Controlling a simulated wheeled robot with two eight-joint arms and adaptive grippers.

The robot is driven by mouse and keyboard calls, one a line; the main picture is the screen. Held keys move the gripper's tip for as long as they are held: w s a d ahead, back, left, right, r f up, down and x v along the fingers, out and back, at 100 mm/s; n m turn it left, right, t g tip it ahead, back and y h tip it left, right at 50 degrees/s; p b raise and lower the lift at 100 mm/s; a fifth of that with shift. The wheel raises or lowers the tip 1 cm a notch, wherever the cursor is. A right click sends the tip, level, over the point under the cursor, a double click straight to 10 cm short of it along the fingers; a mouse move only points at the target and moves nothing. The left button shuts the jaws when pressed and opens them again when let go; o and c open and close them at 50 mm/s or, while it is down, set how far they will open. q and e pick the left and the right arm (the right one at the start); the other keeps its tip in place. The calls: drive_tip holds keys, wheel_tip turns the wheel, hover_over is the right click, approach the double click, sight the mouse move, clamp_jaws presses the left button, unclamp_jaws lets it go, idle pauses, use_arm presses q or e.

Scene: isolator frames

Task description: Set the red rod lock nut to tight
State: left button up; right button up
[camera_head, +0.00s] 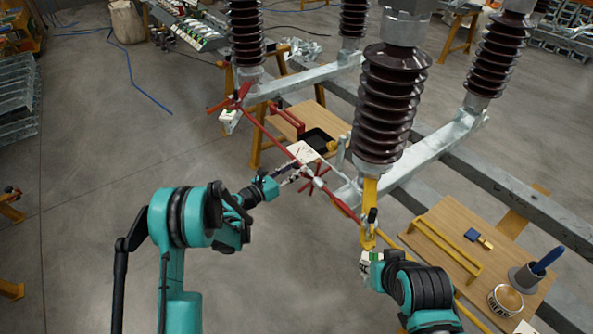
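The red rod (267,130) runs diagonally from the upper left to the foot of the nearest brown insulator. A red spoked part (318,178), which looks like the lock nut, sits around the rod near its middle. My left gripper (294,172) is beside the rod, just left of the spoked part. Its fingers are small and dark here, and I cannot tell whether they are open or touch anything. My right gripper (370,240) is at the lower end of the rod, by a yellow upright part (369,205). Its fingers are largely hidden.
Brown ribbed insulators (386,105) stand on grey steel beams (440,150). Another wooden shelf (291,122) with a black tray lies behind the rod. Open floor is at left.

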use_arm(q)
drive_tip(key=shift+w+d, duration=0.3)
clamp_jaws()
